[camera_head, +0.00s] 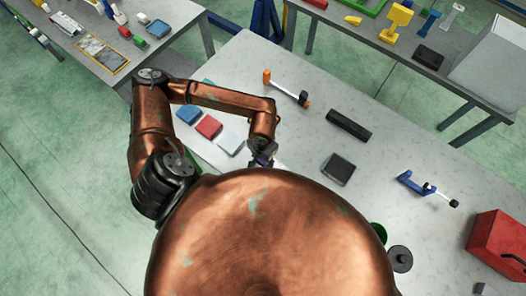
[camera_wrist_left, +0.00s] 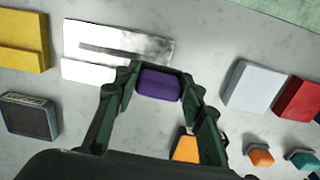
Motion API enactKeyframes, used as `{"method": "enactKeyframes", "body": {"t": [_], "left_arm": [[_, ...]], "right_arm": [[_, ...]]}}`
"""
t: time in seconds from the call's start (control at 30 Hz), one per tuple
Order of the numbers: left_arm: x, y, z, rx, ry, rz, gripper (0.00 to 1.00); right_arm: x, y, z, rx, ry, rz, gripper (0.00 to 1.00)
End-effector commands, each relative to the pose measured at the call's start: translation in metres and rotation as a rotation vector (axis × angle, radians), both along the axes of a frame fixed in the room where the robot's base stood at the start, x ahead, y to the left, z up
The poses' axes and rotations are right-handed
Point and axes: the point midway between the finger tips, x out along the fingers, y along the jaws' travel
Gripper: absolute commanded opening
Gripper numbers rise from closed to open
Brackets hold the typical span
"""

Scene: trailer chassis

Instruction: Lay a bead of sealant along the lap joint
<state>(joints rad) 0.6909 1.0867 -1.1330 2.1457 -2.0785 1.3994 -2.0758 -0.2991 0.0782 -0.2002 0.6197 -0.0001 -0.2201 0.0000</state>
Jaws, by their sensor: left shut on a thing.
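My left gripper (camera_head: 262,158) reaches over the grey workbench (camera_head: 300,75), its fingers partly hidden in the head view. In the left wrist view, its two dark green fingers (camera_wrist_left: 158,88) are shut on a small purple block (camera_wrist_left: 158,84). Whether the block is part of a sealant tool cannot be told. Bright silver metal plates (camera_wrist_left: 85,72) lie on the bench beyond the fingertips, with a grey slit or step between them; these may be the lap joint. No sealant bead can be made out on them. My right gripper does not show.
White (camera_wrist_left: 255,88) and red (camera_wrist_left: 300,100) blocks lie right of the gripper; a yellow block (camera_wrist_left: 22,42) and dark box (camera_wrist_left: 28,117) lie left. An orange-ended clamp (camera_head: 285,88), black bar (camera_head: 349,125), blue clamp (camera_head: 425,188) and red box (camera_head: 498,242) occupy the bench.

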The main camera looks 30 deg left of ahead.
Motion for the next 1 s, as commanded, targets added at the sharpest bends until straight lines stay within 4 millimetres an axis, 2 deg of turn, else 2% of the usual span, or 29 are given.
{"method": "enactKeyframes", "body": {"t": [0.2,0.33,1.0], "left_arm": [[0.000,0.000,0.021,0.000,-0.002,0.000,0.14],[0.000,0.000,0.028,0.000,-0.001,0.000,0.14],[0.000,0.000,0.029,0.000,-0.001,0.000,0.14]], "right_arm": [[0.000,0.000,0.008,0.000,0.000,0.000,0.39],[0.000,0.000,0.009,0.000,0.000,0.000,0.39],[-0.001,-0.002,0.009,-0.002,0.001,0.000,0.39]]}}
